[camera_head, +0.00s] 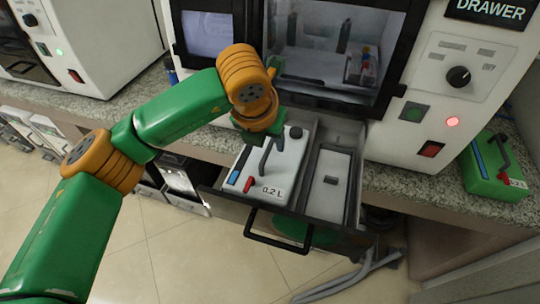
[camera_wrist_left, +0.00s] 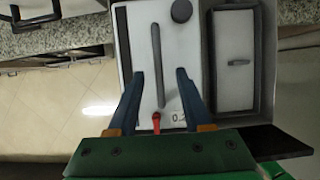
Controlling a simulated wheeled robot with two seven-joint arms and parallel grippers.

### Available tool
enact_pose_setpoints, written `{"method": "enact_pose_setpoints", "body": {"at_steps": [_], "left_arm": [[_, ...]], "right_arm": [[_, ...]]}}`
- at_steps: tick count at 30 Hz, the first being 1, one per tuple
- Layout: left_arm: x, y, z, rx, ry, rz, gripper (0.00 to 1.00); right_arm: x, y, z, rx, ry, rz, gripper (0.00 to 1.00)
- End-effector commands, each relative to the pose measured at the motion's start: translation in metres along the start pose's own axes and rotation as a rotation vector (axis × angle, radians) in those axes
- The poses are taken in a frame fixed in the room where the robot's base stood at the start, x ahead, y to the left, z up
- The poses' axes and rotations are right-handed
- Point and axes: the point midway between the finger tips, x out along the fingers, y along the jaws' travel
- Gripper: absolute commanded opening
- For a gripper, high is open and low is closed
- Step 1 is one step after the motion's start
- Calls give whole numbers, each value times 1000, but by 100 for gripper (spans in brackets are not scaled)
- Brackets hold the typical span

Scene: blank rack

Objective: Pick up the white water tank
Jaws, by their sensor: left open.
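The white water tank (camera_head: 285,165) sits in the left part of an open drawer (camera_head: 328,232). It has a dark handle, a round dark cap, a red spout, a blue strip and a "0.2 L" label. In the left wrist view the tank (camera_wrist_left: 143,35) lies beneath my left gripper (camera_wrist_left: 160,75). The two blue fingers are open and spread on either side of the dark handle (camera_wrist_left: 158,65), apart from it. My right gripper is not in view.
A grey lidded compartment (camera_head: 328,187) fills the drawer's right part. The machine (camera_head: 425,115) with a window and buttons stands behind. A green tank (camera_head: 492,175) is on the counter at right. Grey pipes (camera_head: 350,278) lie on the floor. The drawer's black handle (camera_head: 280,238) sticks out in front.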

Motion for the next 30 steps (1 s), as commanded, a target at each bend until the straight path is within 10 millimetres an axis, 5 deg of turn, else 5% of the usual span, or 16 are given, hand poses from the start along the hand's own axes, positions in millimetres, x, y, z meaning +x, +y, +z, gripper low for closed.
{"method": "enact_pose_setpoints", "body": {"at_steps": [5,30], "left_arm": [[15,0,0,0,-2,1,50],[20,0,-2,0,-2,0,50]], "right_arm": [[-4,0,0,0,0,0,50],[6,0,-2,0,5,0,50]]}}
